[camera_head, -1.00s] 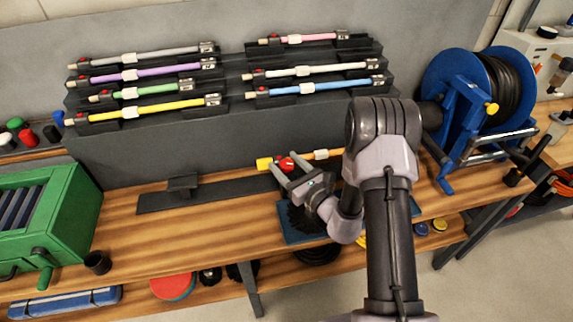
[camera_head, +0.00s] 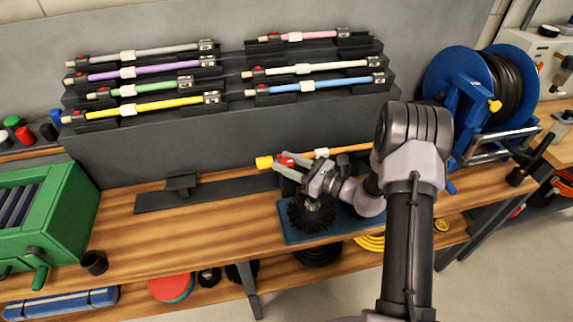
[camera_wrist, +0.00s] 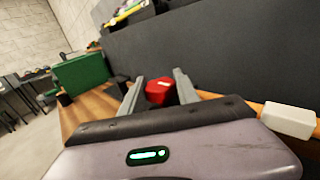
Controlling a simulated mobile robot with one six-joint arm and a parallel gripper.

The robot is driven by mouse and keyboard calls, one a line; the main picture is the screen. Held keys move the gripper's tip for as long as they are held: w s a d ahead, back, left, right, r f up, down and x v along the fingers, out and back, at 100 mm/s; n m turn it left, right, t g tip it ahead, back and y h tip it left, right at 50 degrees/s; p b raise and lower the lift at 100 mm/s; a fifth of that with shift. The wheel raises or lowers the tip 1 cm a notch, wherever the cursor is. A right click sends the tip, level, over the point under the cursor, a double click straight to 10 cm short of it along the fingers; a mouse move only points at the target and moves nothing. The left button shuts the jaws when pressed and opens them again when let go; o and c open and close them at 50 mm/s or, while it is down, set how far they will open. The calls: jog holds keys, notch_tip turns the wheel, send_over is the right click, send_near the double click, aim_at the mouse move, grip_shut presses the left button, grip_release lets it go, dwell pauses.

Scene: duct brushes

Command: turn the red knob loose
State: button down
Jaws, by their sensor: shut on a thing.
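The red knob (camera_head: 287,160) sits on an orange rod (camera_head: 350,149) that has a yellow end (camera_head: 264,162) and a white collar (camera_head: 322,153). My gripper (camera_head: 284,167) reaches in from the right and has its fingers around the knob. In the wrist view the knob (camera_wrist: 159,92) lies between the two fingertips of my gripper (camera_wrist: 160,88), which are shut on it. The white collar (camera_wrist: 289,119) shows at the right there. Part of the knob and the rod's middle are hidden by the fingers in the head view.
A black round brush (camera_head: 310,214) lies on a blue mat (camera_head: 292,236) just below my gripper. Several coloured rods lie on a grey stepped rack (camera_head: 150,145) behind. A blue hose reel (camera_head: 450,80) stands right, a green box (camera_head: 75,215) left.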

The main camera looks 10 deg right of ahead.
jog(key=c, duration=0.9)
grip_release()
jog(key=p+v, duration=0.3)
jog(key=v, duration=1.4)
jog(key=shift+s, duration=0.2)
jog(key=shift+d+r, duration=0.1)
jog(key=shift+r, duration=0.05)
